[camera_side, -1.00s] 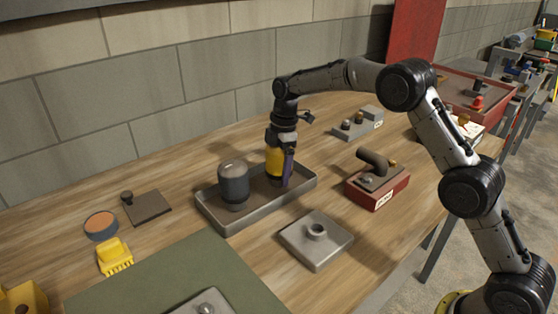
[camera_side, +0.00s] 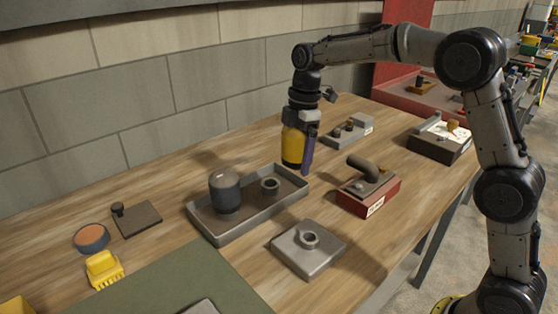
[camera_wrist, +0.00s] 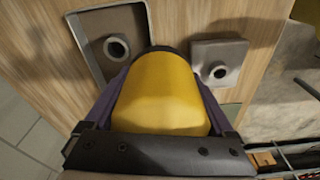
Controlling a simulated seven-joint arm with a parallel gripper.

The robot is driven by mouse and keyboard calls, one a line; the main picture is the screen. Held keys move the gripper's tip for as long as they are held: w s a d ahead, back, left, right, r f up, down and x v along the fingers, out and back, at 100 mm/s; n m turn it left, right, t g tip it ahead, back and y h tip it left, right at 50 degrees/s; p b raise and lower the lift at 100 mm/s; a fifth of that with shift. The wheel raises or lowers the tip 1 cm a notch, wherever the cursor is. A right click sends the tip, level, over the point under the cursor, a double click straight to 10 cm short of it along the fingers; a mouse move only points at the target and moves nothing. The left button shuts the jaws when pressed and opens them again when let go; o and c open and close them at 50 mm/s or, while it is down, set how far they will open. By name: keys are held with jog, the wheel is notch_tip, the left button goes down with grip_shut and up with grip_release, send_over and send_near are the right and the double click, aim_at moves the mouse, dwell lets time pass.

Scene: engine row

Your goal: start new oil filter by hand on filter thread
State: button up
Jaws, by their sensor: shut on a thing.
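My gripper (camera_side: 308,150) is shut on a yellow oil filter (camera_side: 293,147) with a dark lower rim. It holds the filter upright, above and past the right end of the grey tray. In the wrist view the yellow filter (camera_wrist: 162,92) fills the middle between the purple fingers. The tray (camera_side: 225,233) holds a dark grey filter (camera_side: 225,187) at its left and a bare round stub (camera_side: 270,185) at its right. A grey square plate with a short round neck (camera_side: 309,238) lies in front of the tray; it shows in the wrist view (camera_wrist: 217,70) too.
A red block with a bent dark pipe (camera_side: 368,190) stands right of the plate. A grey block with knobs (camera_side: 348,130) is behind the filter. A yellow brush (camera_side: 103,268), a round tin (camera_side: 91,238) and a dark plate (camera_side: 137,219) lie at left, by a green mat (camera_side: 170,283).

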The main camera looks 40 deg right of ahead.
jog(key=s+a+f, duration=0.2)
jog(key=s+a, duration=0.5)
jog(key=s, duration=0.5)
jog(key=shift+a, duration=0.3)
jog(key=shift+f, duration=0.2)
jog(key=shift+f, duration=3.1)
jog(key=shift+f, duration=0.1)
jog(key=shift+m, duration=1.1)
jog(key=o, duration=1.5)
